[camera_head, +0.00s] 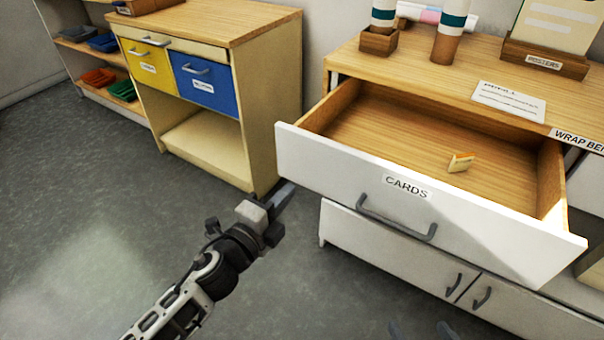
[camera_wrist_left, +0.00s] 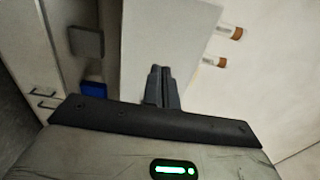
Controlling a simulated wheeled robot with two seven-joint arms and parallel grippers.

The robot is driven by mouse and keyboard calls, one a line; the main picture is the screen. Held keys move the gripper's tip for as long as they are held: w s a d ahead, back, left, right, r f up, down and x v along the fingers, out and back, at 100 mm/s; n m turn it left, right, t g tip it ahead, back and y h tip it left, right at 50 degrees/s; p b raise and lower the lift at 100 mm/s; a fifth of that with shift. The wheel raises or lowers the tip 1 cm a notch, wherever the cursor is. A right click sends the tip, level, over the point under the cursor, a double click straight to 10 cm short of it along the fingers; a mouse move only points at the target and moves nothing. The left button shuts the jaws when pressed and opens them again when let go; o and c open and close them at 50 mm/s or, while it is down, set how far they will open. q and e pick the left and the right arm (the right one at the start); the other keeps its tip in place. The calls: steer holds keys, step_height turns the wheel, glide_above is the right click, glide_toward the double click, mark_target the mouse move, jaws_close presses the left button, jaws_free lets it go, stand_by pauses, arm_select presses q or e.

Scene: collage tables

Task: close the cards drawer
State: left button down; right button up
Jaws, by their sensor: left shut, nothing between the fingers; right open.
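The cards drawer (camera_head: 430,215) is pulled well out of the wooden-topped cabinet in the head view. Its white front bears a CARDS label and a grey bar handle (camera_head: 395,219). A small yellow folded card (camera_head: 460,162) stands inside on the wooden bottom. My left gripper (camera_head: 284,196) is shut and empty, by the lower left end of the drawer front; I cannot tell if it touches. Its closed fingers (camera_wrist_left: 161,86) show before a pale panel in the left wrist view. My right gripper (camera_head: 421,329) is open at the bottom edge, below the drawer, with only its fingertips showing.
White cabinet doors (camera_head: 465,285) are below the drawer. A wooden unit with yellow and blue drawers (camera_head: 205,80) stands left. Grey floor (camera_head: 80,200) is clear at left.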

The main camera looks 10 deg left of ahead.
mark_target(310, 168)
arm_select(q)
steer(key=x, duration=0.6)
steer(key=shift+w, duration=0.25)
